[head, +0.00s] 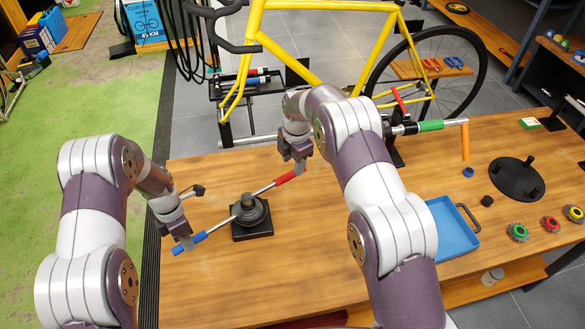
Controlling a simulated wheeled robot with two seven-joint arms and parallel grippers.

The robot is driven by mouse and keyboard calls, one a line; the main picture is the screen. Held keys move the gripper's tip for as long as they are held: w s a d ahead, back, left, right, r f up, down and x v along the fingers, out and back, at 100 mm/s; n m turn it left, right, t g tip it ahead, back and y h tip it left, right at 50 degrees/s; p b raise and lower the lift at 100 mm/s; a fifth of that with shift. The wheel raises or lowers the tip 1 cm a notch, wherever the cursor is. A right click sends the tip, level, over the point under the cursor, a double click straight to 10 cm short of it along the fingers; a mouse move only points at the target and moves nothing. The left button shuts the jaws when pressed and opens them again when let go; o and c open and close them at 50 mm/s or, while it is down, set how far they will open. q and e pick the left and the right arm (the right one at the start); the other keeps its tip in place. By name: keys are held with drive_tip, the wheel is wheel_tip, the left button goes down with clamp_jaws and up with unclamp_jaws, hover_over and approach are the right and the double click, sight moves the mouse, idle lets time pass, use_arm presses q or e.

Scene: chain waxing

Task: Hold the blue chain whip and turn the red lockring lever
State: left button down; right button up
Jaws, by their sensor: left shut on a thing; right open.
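The blue chain whip (190,243) reaches left from a dark hub on a black square stand (252,231) on the wooden bench. My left gripper (183,240) is shut on its blue handle. The red lockring lever (286,178) reaches to the upper right from the same hub, with a silver shaft and a red grip. My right gripper (299,164) is open at the outer part of the red grip. My fingers partly cover the grip, so I cannot tell whether they touch it.
A blue tray (447,228) lies right of my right arm. A black round plate (517,179) and several colored knobs are farther right. A yellow bicycle frame (330,75) stands behind the bench. A clamp with a green grip (431,125) is at the back edge. Bare wood surrounds the stand.

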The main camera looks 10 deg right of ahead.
wheel_tip(320, 180, up, 8)
drive_tip(key=shift+s+d, duration=0.15)
drive_tip(key=shift+s, duration=0.25)
use_arm(q)
drive_tip(key=c, duration=0.9)
unclamp_jaws()
drive_tip(key=shift+o, duration=0.2)
drive_tip(key=shift+r, duration=0.1)
use_arm(e)
drive_tip(key=shift+f, duration=0.1)
